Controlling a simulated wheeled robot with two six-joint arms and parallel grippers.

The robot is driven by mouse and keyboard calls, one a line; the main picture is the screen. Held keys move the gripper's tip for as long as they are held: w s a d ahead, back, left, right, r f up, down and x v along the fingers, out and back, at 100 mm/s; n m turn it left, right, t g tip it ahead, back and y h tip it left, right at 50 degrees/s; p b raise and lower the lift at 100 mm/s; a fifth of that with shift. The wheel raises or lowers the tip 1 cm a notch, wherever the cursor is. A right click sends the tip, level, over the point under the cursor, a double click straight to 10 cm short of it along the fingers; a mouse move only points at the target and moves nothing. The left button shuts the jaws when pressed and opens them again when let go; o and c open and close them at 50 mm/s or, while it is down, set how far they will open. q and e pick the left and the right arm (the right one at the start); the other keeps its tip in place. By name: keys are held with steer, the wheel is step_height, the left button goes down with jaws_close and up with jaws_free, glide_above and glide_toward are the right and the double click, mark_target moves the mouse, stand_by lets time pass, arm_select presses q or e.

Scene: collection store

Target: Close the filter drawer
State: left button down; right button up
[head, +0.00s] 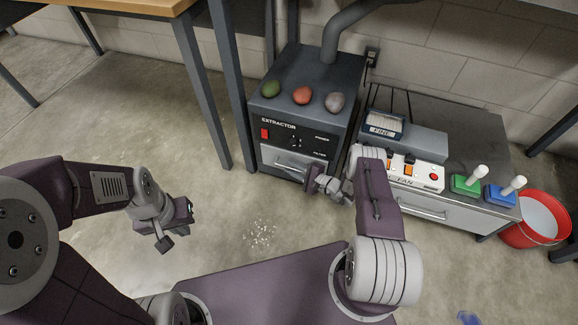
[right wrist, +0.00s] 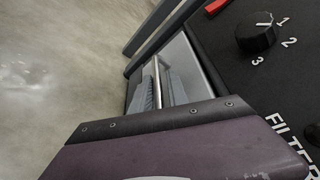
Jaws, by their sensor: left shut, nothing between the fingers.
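The extractor (head: 278,133) is a dark box against the wall. Its filter drawer (head: 278,158) is a light grey front with a bar handle, low on the box, and also shows in the right wrist view (right wrist: 180,65). How far the drawer stands out is unclear. My right gripper (head: 317,183) is at the drawer's right end, close to its front; contact cannot be told. In the right wrist view a purple gripper part covers the lower picture, hiding part of the drawer, and the fingertips do not show clearly. My left gripper (head: 168,240) is shut and empty over open floor.
A green, a red and a grey stone (head: 302,95) lie on the extractor. Right of it stands a grey cabinet (head: 480,130) with a fan switch box (head: 425,175) and green and blue levers. A red bucket (head: 538,228) is far right. The floor at left is clear.

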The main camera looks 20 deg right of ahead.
steer(key=p+v, duration=0.3)
steer(key=v, duration=0.4)
steer(key=shift+s+d, duration=0.25)
steer(key=shift+s, duration=0.05)
steer(key=shift+r, duration=0.1)
